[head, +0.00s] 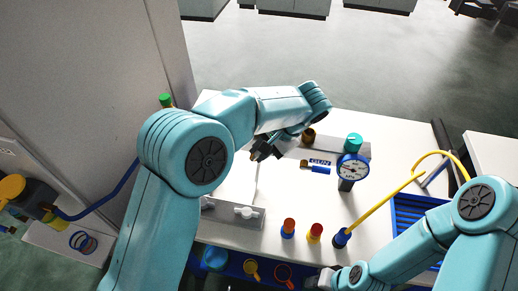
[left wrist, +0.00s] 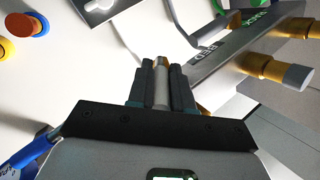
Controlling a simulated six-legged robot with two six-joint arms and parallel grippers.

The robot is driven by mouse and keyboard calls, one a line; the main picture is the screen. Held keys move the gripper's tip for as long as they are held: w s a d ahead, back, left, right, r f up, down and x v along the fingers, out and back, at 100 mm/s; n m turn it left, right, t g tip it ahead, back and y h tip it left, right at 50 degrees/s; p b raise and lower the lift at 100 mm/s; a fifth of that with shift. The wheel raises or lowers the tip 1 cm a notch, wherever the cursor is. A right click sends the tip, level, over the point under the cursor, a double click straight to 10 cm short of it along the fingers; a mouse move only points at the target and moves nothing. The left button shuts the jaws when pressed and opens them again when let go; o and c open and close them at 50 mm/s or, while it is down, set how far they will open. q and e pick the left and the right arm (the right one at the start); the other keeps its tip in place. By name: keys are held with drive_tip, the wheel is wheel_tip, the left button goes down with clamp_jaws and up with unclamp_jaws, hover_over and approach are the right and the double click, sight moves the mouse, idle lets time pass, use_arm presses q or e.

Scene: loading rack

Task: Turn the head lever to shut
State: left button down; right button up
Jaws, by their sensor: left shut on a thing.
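My left gripper (head: 262,152) reaches over the white bench to the left end of the grey valve strip. In the left wrist view its dark fingers (left wrist: 161,78) are shut on a pale grey rod with a brass end, the head lever (left wrist: 161,63), as far as I can tell. In the head view the gripper and arm hide most of this lever, so its angle is unclear. A dark panel (left wrist: 225,58) with partly readable lettering lies beside the fingers. My right gripper (head: 322,282) shows only in part at the bottom edge, its jaws unclear.
A blue-handled lever (head: 320,170), a gauge (head: 352,170) and a teal knob (head: 354,142) stand right of my left gripper. A yellow hose (head: 398,188) arcs at right. A tall grey panel (head: 85,90) is at left.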

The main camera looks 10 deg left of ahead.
use_arm(q)
drive_tip(key=shift+f, duration=0.2)
drive_tip(key=c, duration=1.2)
unclamp_jaws()
drive_tip(key=shift+o, duration=0.8)
drive_tip(key=shift+w, duration=0.1)
drive_tip(key=v, duration=1.2)
